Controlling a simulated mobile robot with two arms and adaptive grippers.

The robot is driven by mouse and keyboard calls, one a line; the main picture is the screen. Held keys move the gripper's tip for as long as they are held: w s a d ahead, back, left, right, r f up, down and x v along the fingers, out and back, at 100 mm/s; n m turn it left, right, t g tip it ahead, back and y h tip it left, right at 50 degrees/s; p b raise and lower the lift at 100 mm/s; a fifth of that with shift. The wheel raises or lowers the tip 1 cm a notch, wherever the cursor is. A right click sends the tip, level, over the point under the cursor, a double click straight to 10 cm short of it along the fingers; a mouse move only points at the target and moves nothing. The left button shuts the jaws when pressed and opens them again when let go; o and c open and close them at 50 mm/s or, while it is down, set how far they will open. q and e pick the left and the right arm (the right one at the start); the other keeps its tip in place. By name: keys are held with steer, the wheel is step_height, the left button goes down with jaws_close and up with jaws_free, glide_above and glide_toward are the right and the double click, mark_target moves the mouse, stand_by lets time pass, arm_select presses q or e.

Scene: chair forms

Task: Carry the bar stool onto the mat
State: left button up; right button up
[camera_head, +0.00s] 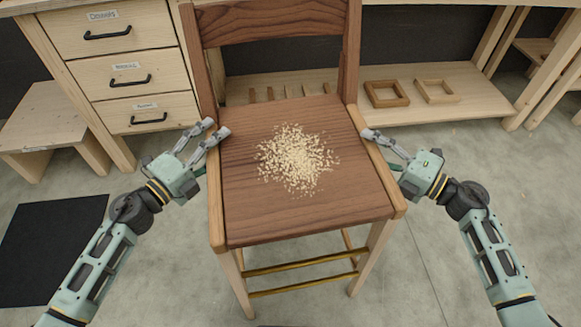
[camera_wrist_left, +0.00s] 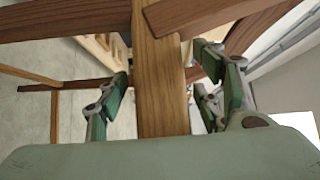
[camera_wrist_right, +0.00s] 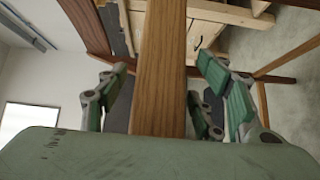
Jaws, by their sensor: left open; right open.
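The bar stool (camera_head: 300,218) stands upright on the floor in the middle of the head view, with a brown seat, a tall back and brass-coloured footrest bars. A heap of pale shavings (camera_head: 295,158) lies on its seat. The black mat (camera_head: 50,248) lies flat on the floor at the left. My left gripper (camera_head: 213,131) is open at the seat's left edge, and in the left wrist view a wooden rail (camera_wrist_left: 160,85) runs between its fingers. My right gripper (camera_head: 374,139) is open at the seat's right edge, with a rail (camera_wrist_right: 160,85) between its fingers. Contact cannot be told.
A drawer cabinet (camera_head: 125,70) stands behind at the left, with a low wooden stool (camera_head: 45,120) beside it. A low shelf (camera_head: 450,103) behind the bar stool holds two small wooden frames. Bare floor lies between the bar stool and the mat.

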steer(key=shift+a, duration=0.1)
arm_select(q)
steer(key=shift+c, duration=0.4)
arm_select(e)
steer(key=shift+c, duration=0.4)
arm_select(q)
jaws_close()
arm_select(e)
jaws_close()
arm_select(q)
steer(key=shift+w+r, duration=0.2)
steer(key=shift+r, duration=0.15)
arm_select(e)
steer(key=shift+w+r, duration=0.2)
steer(key=shift+r, duration=0.2)
